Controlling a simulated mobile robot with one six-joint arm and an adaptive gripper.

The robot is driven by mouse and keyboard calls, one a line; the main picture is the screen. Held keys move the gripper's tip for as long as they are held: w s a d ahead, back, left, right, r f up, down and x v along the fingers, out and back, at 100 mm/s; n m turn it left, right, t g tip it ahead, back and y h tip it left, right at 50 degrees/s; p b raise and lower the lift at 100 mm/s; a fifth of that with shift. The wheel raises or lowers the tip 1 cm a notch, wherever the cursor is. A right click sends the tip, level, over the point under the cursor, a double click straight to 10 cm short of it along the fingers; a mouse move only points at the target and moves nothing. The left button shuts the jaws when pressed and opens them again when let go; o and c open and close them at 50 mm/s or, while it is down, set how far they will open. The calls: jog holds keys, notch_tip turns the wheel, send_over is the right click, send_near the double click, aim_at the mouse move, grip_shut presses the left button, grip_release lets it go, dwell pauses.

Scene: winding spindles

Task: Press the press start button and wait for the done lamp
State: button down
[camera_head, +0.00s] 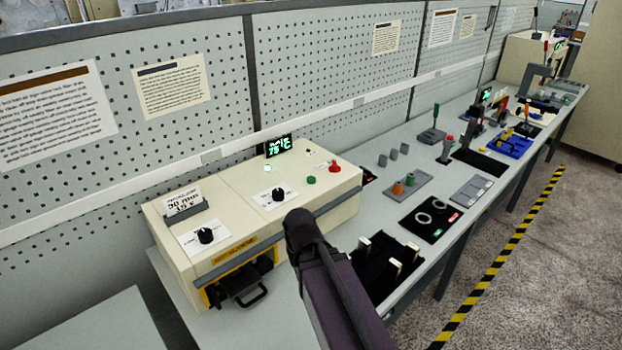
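A cream control box (340,205) stands on the near bench. It carries a green button (311,180), a red button (335,167), two black knobs and a small pale lit spot (268,168) that may be a lamp. Its display (279,146) shows green digits, seemingly 75 °C. Further along are a small station with a green display (486,95) and a far cream machine (520,58) behind a grey arched frame (540,72). I cannot read which one is the press, nor its start button or done lamp. A dark part of my arm rises before the near box; my gripper's fingers do not show.
The bench (405,160) runs far right along a pegboard wall (330,70). Black trays (385,285), a grey holder with orange and green pieces (408,186), and a blue fixture (513,146) lie on it. The floor beyond the striped tape (500,262) is clear.

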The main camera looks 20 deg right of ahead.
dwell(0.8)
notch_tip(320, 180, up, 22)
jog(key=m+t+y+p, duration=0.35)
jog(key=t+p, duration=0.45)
jog(key=p, duration=0.8)
send_over(312, 179)
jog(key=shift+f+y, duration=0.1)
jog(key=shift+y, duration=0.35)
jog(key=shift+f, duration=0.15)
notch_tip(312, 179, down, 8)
jog(key=b, duration=0.8)
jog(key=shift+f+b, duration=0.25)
jog(key=shift+b, duration=0.05)
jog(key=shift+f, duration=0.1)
